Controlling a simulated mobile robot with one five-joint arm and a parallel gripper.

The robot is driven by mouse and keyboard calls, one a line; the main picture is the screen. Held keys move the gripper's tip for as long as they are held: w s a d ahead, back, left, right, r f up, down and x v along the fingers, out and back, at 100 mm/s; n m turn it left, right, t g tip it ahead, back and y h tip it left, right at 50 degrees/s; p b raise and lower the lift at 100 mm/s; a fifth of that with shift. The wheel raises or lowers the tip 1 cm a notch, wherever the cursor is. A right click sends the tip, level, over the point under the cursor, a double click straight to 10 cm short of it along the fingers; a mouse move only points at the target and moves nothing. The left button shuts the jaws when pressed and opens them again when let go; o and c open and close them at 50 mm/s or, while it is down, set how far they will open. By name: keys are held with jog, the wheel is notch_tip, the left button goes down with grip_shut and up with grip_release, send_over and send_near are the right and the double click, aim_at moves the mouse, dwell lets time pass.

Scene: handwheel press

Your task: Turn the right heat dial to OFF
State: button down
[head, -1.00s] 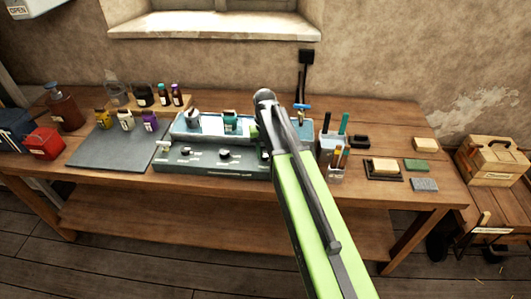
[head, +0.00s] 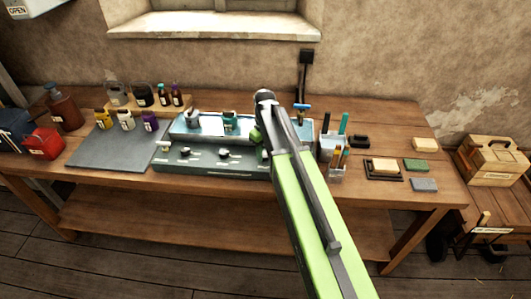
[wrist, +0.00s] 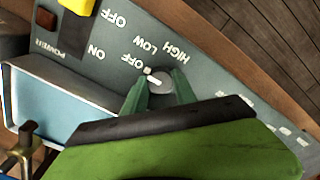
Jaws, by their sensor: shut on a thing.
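The right heat dial (wrist: 160,82) is a small grey knob on the dark panel, with OFF, LOW and HIGH printed around it in the wrist view. Its white mark points to the OFF side, close to the OFF label (wrist: 131,63). My gripper (wrist: 158,90) is shut on the dial, with one green finger on each side.
Bottles stand at left; a cup of pens (head: 337,172) and blocks are at right.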

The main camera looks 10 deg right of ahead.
aim_at(265, 154)
dwell(0.3)
jog(key=c, duration=1)
grip_release()
jog(key=shift+r, duration=0.1)
notch_tip(265, 154, up, 17)
jog(key=p, duration=1.7)
jog(key=shift+r, duration=0.1)
